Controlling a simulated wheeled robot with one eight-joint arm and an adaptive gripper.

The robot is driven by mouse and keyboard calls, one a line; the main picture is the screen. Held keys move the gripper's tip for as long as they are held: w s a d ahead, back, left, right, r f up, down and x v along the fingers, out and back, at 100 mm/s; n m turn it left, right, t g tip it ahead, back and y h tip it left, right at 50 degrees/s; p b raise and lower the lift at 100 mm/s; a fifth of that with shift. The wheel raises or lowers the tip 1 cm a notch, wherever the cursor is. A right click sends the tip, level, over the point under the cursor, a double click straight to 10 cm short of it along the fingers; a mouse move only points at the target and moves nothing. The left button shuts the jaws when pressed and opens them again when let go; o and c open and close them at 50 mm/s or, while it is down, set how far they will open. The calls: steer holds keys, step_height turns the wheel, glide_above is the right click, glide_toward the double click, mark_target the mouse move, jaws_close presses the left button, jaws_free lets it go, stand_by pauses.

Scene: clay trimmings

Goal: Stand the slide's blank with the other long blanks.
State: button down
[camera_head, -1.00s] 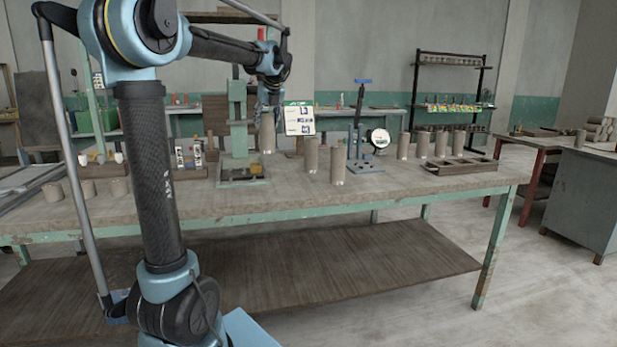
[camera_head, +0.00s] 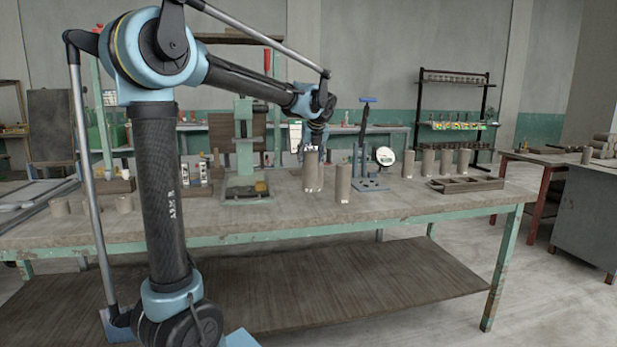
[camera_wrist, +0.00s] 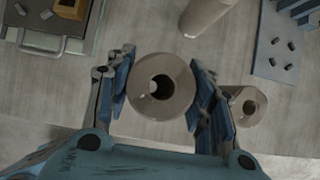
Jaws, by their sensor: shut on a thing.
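My gripper (camera_wrist: 163,88) is shut on a grey clay blank (camera_wrist: 165,82), a hollow cylinder seen from above with its round hole showing. In the head view my gripper (camera_head: 314,146) is over the table's middle, right of the green press. The held blank (camera_head: 313,172) is upright there and overlaps another blank, so its gap to the table cannot be told. In the wrist view one blank (camera_wrist: 205,14) stands beyond the held one and another (camera_wrist: 247,105) stands to its right, also seen in the head view (camera_head: 343,183). Several tall blanks (camera_head: 446,163) stand at the table's right.
A green press (camera_head: 244,150) stands left of my gripper. A blue stand (camera_head: 364,150) with a round dial (camera_head: 385,157) is to the right. A low compartmented tray (camera_head: 466,185) lies before the tall blanks. The table's front strip is clear.

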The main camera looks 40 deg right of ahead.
mark_target(310, 171)
steer(key=shift+f, duration=2.6)
steer(key=c, duration=0.7)
jaws_free()
steer(key=shift+f, duration=0.1)
steer(key=shift+c, duration=0.2)
